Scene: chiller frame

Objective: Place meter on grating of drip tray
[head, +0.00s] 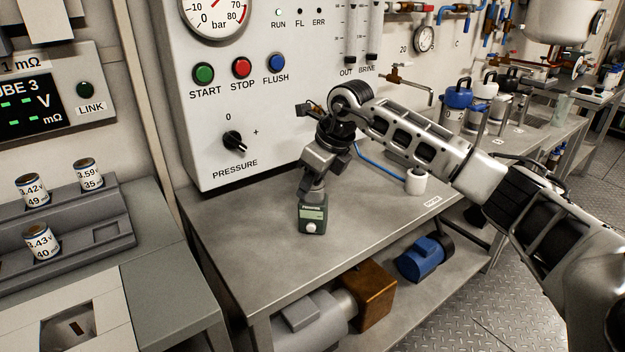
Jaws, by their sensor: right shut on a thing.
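The meter (312,216) is a small dark green handheld device with a pale display and a round light button. It is upright at the middle of the grey metal bench top (250,235). My right gripper (315,190) comes down from above and is shut on the meter's upper end. I cannot tell whether the meter's lower end touches the bench or hangs just above it. I cannot make out a drip tray or its grating; my right arm covers part of the bench behind. My left gripper is not in view.
A white control panel (200,120) with buttons and a pressure knob stands behind the bench. A white cup (415,182) and a blue hose (375,165) are right of the meter. A grey stand with several cells (42,243) is at left. The bench's front-left is clear.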

